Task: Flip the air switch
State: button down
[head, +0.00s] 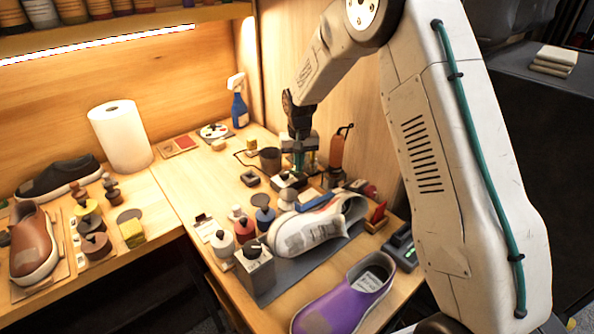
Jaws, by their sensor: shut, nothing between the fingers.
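My gripper (299,168) points down over the back part of the right-hand bench, shut and empty. Just below and to the left of its tips is a small box (286,183) with a pale front and dark parts, which may be the air switch. The picture is too small to show a lever or its position, or whether the tips touch the box. A grey box with a dark knob on top (256,266) stands at the front edge, well away from my gripper.
A white sneaker (305,232) lies on a grey mat, with several small bottles to its left. A purple shoe (343,300) is in front. An orange bottle (336,152) stands close right of my gripper, a dark cup (270,160) close left. A wooden wall (355,110) rises behind.

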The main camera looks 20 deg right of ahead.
jog(key=shift+f, duration=0.35)
jog(key=shift+r, duration=3.55)
jog(key=s+d+r, duration=0.1)
jog(key=s+r, duration=0.4)
jog(key=s, duration=0.9)
jog(key=s+d+r+n+t, duration=0.1)
jog(key=s+r, duration=0.5)
jog(key=s, duration=0.9)
jog(key=s+d+r, duration=0.1)
jog(key=s+r, duration=0.5)
jog(key=s, duration=0.9)
jog(key=shift+r, duration=0.15)
